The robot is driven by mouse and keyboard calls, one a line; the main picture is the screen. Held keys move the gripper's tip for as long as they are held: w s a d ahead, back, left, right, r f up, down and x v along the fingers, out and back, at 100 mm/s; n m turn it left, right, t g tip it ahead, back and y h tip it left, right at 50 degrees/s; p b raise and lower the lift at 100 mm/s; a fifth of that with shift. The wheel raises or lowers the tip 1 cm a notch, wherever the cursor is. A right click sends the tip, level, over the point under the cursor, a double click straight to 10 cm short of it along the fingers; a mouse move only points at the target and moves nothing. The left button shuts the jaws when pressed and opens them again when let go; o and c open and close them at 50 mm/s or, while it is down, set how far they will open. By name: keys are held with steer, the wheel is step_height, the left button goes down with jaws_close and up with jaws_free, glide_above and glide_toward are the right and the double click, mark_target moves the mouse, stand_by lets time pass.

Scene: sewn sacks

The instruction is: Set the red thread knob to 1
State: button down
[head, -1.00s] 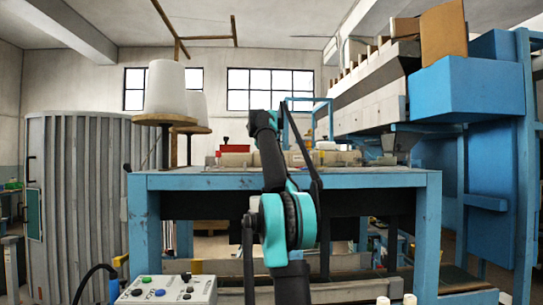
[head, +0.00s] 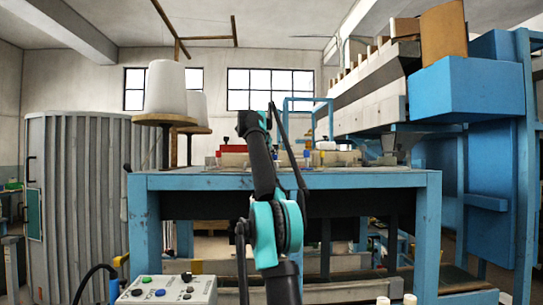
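On top of the blue-framed machine table (head: 360,180) is a row of small parts. A small red spot (head: 224,141) shows at its left, and small blue (head: 307,158) and yellow (head: 322,156) upright parts stand right of my arm. They are too small for me to read any number, and I cannot tell which is the red thread knob. My arm rises in front of the table and hides part of the row. My gripper's fingers do not show.
A grey control box (head: 168,290) with coloured buttons sits at the lower left. A white thread cone (head: 165,88) stands on a post at the table's left. A ribbed grey drum (head: 78,200) is farther left. A blue machine (head: 465,90) fills the right.

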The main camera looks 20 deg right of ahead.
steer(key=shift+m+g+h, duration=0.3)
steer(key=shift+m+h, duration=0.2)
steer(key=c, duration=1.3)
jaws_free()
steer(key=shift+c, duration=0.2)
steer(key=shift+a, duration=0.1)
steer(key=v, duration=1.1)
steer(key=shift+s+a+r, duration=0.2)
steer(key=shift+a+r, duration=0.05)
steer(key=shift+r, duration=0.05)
